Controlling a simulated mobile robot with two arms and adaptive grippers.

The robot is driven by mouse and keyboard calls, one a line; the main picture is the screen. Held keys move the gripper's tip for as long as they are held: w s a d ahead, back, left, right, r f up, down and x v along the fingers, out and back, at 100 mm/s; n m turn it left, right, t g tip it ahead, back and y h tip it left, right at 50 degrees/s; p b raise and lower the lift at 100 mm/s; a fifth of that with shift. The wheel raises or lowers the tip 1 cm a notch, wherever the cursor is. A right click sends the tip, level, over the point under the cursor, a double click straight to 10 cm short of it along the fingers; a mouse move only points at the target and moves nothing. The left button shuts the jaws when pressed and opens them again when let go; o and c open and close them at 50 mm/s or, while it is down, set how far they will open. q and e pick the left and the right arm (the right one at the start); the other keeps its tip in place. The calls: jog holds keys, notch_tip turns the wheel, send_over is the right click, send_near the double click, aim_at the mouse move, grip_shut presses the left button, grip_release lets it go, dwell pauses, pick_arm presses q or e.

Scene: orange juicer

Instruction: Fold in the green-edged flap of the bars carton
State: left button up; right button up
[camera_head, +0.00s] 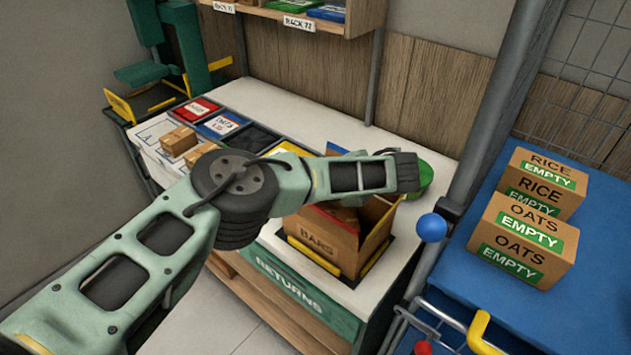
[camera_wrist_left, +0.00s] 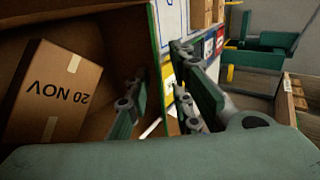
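The bars carton (camera_head: 325,242) stands open on the white counter, and my left arm reaches across above it. In the left wrist view I look into the carton, where a small brown box marked 20 NOV (camera_wrist_left: 52,92) lies. The green-edged flap (camera_wrist_left: 142,35) stands up in that view, its green edge running down past my fingers. My left gripper (camera_wrist_left: 162,105) is open, one finger on the carton's inner side of the flap and the other beyond its edge. I cannot tell whether either finger touches it. In the head view my arm hides the gripper and the green edge. My right gripper is not in view.
Small brown boxes (camera_head: 178,140) and red, blue and black trays (camera_head: 251,138) occupy the counter's left part. A green round object (camera_head: 424,181) is just beyond my wrist. Empty rice and oats cartons (camera_head: 524,240) stand on the blue surface at right, past a grey post (camera_head: 490,120).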

pick_arm(q)
jog(key=shift+c, duration=0.4)
grip_shut()
jog(key=shift+f+b, duration=0.4)
jog(key=shift+b, duration=0.3)
jog(key=shift+s+d+t+y+b, duration=0.1)
jog(key=shift+d+t+y+b, duration=0.05)
jog(key=shift+t+y+b, duration=0.3)
jog(key=shift+r, duration=0.15)
jog(key=shift+c, duration=1.8)
grip_release()
jog(key=o, duration=0.4)
